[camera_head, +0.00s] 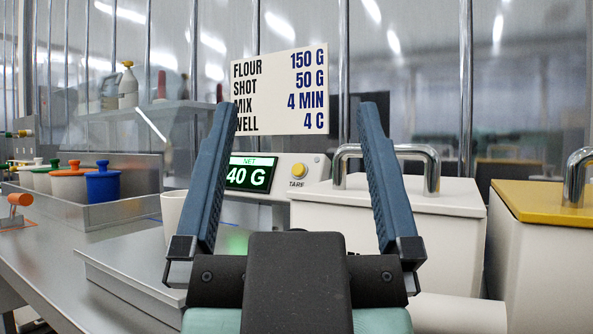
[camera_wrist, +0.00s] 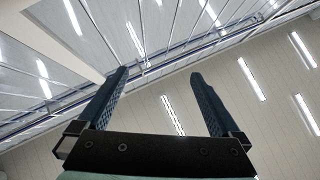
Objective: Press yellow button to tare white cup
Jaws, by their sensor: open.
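The yellow button (camera_head: 298,169) sits on the white scale panel, above the label "TARE". To its left, the green display (camera_head: 249,177) reads "NET 40 G", its first part partly hidden by my left finger. The white cup (camera_head: 173,212) stands on the scale plate (camera_head: 118,268), partly hidden behind my left finger. My gripper (camera_head: 296,105) is open and empty, fingers pointing up, in front of the panel. The button shows between the fingers, and I see no contact with it. In the wrist view my gripper (camera_wrist: 160,72) is open against the ceiling.
A white bin with a metal handle (camera_head: 410,215) stands right of the scale, and a yellow-lidded bin (camera_head: 550,202) farther right. Lidded pots, including a blue one (camera_head: 102,183), stand in a tray at left. A sign (camera_head: 279,90) hangs behind.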

